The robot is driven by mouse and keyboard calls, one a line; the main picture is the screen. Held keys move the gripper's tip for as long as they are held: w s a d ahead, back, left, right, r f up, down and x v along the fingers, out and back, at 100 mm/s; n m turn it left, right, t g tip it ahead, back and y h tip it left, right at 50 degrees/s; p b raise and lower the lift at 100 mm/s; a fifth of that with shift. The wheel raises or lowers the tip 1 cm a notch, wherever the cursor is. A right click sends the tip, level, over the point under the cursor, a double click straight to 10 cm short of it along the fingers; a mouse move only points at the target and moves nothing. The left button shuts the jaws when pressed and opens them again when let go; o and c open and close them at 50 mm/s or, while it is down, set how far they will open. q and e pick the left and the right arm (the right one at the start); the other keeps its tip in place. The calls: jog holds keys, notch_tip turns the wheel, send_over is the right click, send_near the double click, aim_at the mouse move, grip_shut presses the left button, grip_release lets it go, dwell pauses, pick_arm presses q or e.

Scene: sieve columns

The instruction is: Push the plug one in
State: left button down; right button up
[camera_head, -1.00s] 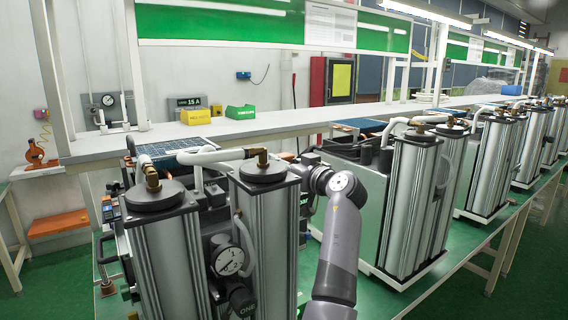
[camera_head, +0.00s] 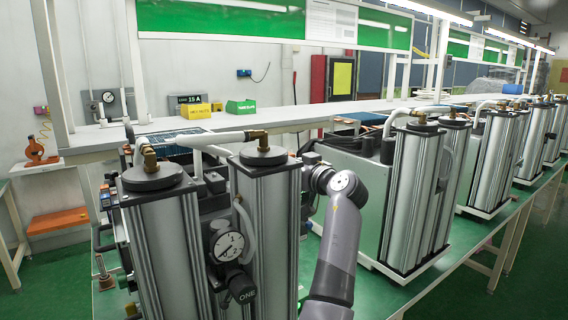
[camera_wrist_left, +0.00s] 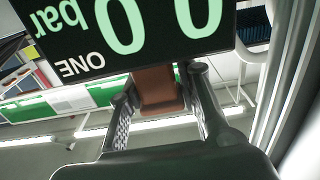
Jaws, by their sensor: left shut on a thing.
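In the left wrist view a brown block-like plug (camera_wrist_left: 156,90) hangs below a black display panel (camera_wrist_left: 90,45). The panel shows large pale green digits, "bar" and the word ONE, upside down. My left gripper (camera_wrist_left: 159,86) is shut on the plug, one finger on each side, with the fingertips close under the panel. In the head view the nearest machine has two silver sieve columns (camera_head: 165,245) and a round gauge (camera_head: 228,247) above a black knob marked ONE (camera_head: 242,289). My left gripper does not show there.
A white hose (camera_head: 200,139) joins the column tops. More machines (camera_head: 413,190) stand to the right on a green bench. Green floor lies open at the lower left.

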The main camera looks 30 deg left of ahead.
pick_arm(q)
jog(key=shift+w+d+f, duration=0.1)
jog(key=shift+f, duration=0.25)
jog(key=c, duration=1.3)
grip_release()
jog(key=shift+w+d, duration=0.1)
jog(key=shift+o, duration=0.3)
jog(key=shift+r, duration=0.1)
jog(key=v, duration=0.7)
jog(key=shift+d, duration=0.2)
